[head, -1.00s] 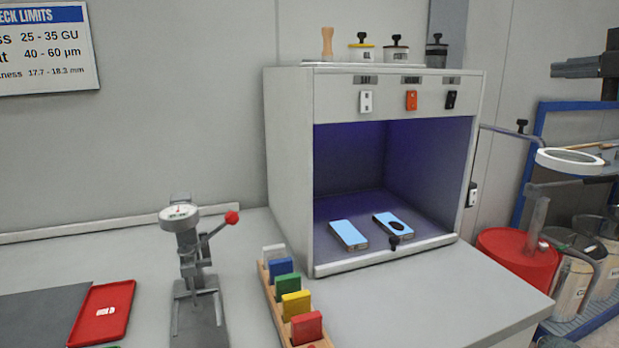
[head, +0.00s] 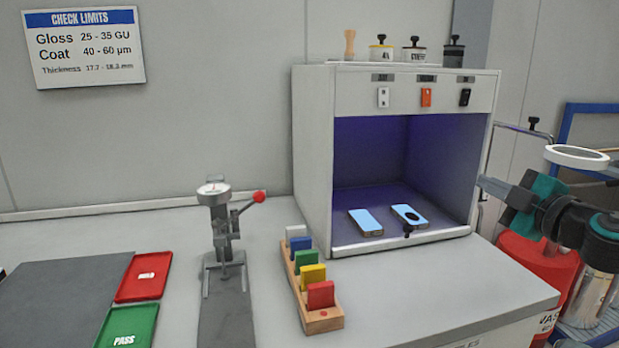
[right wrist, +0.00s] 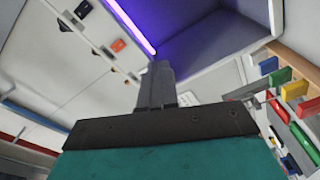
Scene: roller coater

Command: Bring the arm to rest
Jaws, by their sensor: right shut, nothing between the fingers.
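My left gripper does not show in the head view.
The booth holds two blue-topped panels (head: 365,222). A rack of coloured blocks (head: 318,318), a dial gauge stand (head: 226,235), a red tray (head: 145,277) and a green tray (head: 127,326) stand on the bench. A red drum (head: 538,268) is at right.

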